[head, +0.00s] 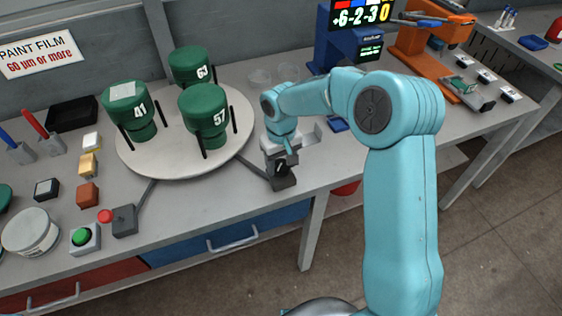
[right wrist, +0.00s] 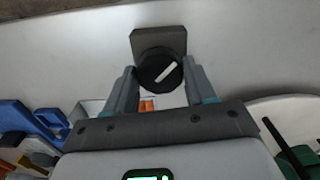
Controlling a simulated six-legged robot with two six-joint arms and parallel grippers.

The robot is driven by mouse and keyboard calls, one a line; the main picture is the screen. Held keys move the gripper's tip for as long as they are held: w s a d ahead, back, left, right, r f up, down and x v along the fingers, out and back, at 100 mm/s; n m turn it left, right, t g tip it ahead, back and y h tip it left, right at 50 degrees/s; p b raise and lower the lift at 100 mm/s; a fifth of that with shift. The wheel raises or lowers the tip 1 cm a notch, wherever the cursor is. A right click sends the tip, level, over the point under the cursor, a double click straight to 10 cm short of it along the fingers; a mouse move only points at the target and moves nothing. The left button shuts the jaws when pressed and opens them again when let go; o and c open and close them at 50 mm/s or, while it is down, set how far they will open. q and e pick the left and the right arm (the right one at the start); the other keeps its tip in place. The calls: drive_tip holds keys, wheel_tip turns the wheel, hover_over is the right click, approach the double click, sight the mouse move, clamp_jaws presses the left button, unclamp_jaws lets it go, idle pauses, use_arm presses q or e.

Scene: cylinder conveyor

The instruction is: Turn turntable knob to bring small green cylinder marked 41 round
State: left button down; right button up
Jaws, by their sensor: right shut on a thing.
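The turntable (head: 172,168) is a pale round disc bearing three green cylinders between dark upright pins. The cylinder marked 41 (head: 124,103) stands at its left, with a pale patch on top. The cylinder marked 57 (head: 203,105) is at the front right, and another (head: 189,62) is at the back. The black knob (right wrist: 160,72) with a white bar sits on a dark grey block (right wrist: 158,40); the bar slants. My right gripper (right wrist: 158,85) is shut on the knob, one finger on each side. It also shows in the head view (head: 280,160). My left gripper is out of view.
A green button box (head: 84,238) and a grey box with a red knob (head: 122,220) stand at the front left. A blue machine with a display (head: 340,50) and an orange machine (head: 420,50) stand at the back right. The bench's front edge is close to the knob.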

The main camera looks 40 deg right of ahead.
sight(281, 165)
drive_tip(key=shift+s+n, duration=0.1)
drive_tip(key=shift+n, duration=3.2)
idle(2.9)
drive_tip(key=o, duration=1)
drive_tip(key=shift+o, duration=0.2)
wheel_tip(281, 165, up, 16)
drive_tip(key=shift+r+b, duration=0.15)
drive_tip(key=shift+b, duration=0.15)
